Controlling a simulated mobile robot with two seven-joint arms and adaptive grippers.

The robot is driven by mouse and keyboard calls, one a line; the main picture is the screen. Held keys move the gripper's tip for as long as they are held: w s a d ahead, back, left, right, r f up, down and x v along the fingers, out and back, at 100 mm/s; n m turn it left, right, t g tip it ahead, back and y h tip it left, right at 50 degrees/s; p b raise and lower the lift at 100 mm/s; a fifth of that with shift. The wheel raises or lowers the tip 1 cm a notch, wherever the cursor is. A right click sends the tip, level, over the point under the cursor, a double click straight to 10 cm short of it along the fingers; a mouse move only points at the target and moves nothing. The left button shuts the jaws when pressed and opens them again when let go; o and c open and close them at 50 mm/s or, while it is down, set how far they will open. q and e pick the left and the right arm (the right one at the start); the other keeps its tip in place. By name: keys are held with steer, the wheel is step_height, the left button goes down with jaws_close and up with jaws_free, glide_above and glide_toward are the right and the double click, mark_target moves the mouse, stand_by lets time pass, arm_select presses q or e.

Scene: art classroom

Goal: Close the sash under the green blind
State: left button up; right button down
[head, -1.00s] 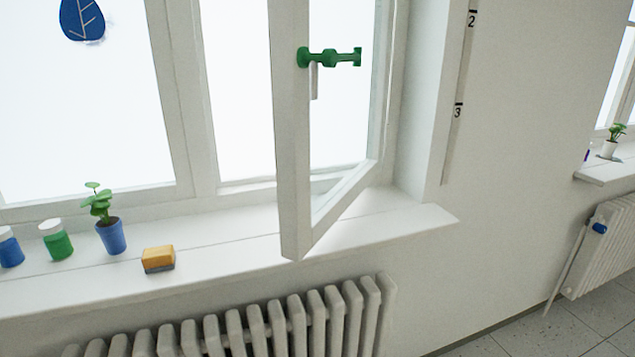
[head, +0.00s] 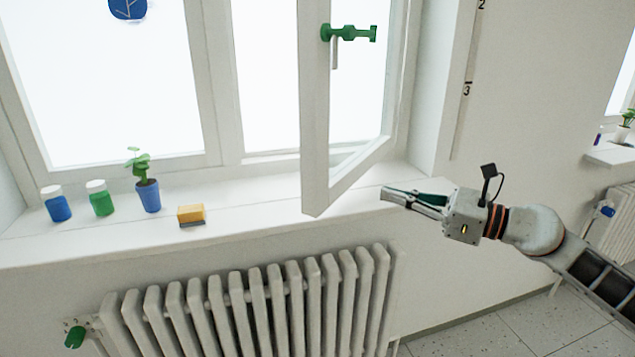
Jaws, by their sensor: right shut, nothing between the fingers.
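A white window sash (head: 315,130) stands swung open into the room, its lower corner out over the sill. A green bar-shaped piece (head: 348,33) sits across the sash above a pale handle (head: 334,54). The green blind is not recognisable in this view. My right gripper (head: 384,194) is shut and empty, over the right end of the sill, to the right of the sash's lower corner and apart from it. My left gripper is not in view.
On the white sill (head: 260,214) stand a blue jar (head: 58,206), a green jar (head: 101,202), a potted plant (head: 148,195) and a yellow sponge-like block (head: 191,214). A radiator (head: 240,310) is below. Another sill (head: 612,155) is at the right.

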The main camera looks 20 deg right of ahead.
mark_target(321, 176)
steer(key=p+x, duration=0.4)
steer(key=x, duration=0.8)
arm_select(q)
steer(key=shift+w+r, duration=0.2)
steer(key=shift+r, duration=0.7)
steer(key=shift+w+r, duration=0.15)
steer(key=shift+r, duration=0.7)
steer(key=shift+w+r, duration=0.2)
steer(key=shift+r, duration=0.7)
arm_select(e)
steer(key=shift+x, duration=0.85)
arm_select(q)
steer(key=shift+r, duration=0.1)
arm_select(e)
steer(key=shift+f, duration=0.1)
